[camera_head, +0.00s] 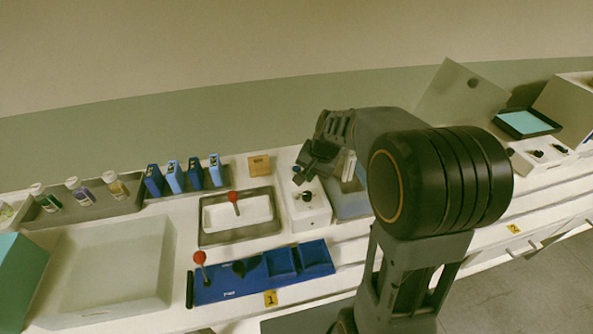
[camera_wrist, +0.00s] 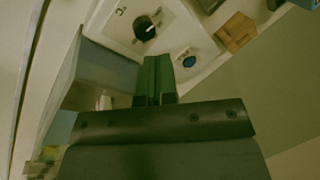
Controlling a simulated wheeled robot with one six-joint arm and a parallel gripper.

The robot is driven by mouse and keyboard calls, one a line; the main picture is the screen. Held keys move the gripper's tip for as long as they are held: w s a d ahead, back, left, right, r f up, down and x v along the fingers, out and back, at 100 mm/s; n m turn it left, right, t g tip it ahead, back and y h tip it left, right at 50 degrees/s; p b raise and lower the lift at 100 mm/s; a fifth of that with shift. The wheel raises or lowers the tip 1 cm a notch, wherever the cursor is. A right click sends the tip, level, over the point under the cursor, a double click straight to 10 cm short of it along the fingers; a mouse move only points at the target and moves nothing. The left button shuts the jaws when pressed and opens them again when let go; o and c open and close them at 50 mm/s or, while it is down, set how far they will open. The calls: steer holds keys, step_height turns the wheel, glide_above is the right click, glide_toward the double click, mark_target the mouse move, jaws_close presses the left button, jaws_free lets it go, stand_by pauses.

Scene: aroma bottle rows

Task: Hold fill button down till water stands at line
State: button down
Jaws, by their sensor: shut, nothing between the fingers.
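The white control box (camera_head: 309,216) stands mid-counter. It has a black knob (camera_wrist: 144,28) and a round blue button (camera_wrist: 189,61); the button looks dark in the head view (camera_head: 296,169). My gripper (camera_wrist: 158,62) is shut and empty. In the wrist view its fingertips lie over the box, with the blue button just to their right and the knob above. No contact with the button shows. A see-through, blue-grey tank (camera_head: 350,208) stands right of the box, partly behind my arm. It also fills the left of the wrist view (camera_wrist: 95,70). I cannot make out a water level or line.
Left of the box are a grey-rimmed tray (camera_head: 206,240) with a red-knobbed tool and a blue holder (camera_head: 230,290). A wooden block (camera_wrist: 236,32) sits behind the box. Blue cartons (camera_head: 174,177) and bottles (camera_head: 80,191) line the back. A tilted panel (camera_head: 455,95) stands right.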

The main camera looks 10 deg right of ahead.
mark_target(296, 168)
steer(key=w+r+m+t+y, duration=0.1)
steer(key=w+m+t+y, duration=0.1)
steer(key=w+m, duration=1)
steer(key=shift+w+a+r+t, duration=0.3)
steer(key=shift+w+t, duration=0.4)
steer(key=shift+w, duration=0.55)
step_height(296, 168, down, 9)
steer(key=b, duration=0.8)
steer(key=shift+f, duration=0.1)
stand_by(0.6)
steer(key=shift+f, duration=0.25)
